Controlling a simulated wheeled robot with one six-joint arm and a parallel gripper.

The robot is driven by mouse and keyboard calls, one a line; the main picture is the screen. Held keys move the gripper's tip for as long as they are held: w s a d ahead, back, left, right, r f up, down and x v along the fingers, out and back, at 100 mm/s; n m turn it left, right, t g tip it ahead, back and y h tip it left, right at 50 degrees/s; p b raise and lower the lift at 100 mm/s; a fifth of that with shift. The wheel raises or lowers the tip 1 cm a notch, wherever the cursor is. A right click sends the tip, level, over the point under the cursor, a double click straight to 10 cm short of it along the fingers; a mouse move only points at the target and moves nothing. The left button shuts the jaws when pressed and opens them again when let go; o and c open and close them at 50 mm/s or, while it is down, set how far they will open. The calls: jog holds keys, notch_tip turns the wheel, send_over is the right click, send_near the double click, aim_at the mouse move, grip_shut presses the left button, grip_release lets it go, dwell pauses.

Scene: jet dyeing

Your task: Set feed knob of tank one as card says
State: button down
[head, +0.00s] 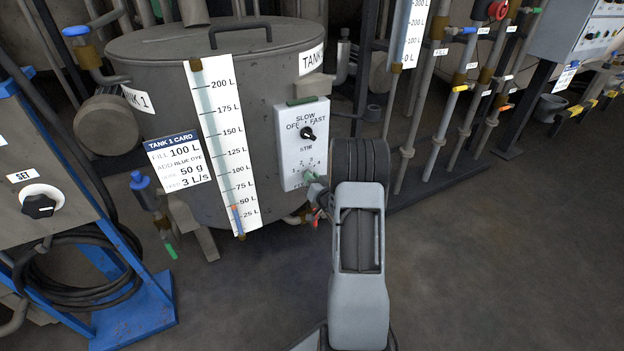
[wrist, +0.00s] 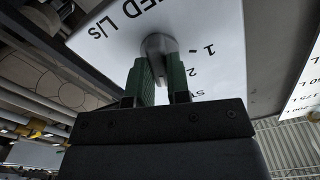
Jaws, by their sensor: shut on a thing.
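The tank 1 card (head: 179,162) hangs at the left of tank one (head: 262,62) in the head view; it reads fill 100 L, add blue dye, 50 g, and 3 L/s on its last line. The white control panel (head: 291,160) carries a stir knob (head: 307,134) above and a feed scale below. My gripper (head: 314,181) is at the panel's lower edge. In the wrist view the green fingers of my gripper (wrist: 161,82) are shut on the grey feed knob (wrist: 158,44). Numbers 1 and 2 show beside the knob; its pointer and the other numbers are not clear.
A level gauge (head: 226,130) stands left of the panel. A blue frame with a set dial (head: 40,206) is at the far left. Pipes with coloured valves (head: 458,88) stand at the right. The floor (head: 480,270) at the lower right is clear.

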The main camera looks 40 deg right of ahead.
dwell(0.4)
jog(key=c, duration=1.1)
grip_release()
jog(key=s+p, duration=0.1)
jog(key=s, duration=0.3)
jog(key=s+a+p, duration=0.1)
jog(key=s, duration=0.4)
jog(key=s+a+p, duration=0.1)
jog(key=s, duration=0.3)
jog(key=shift+s, duration=0.35)
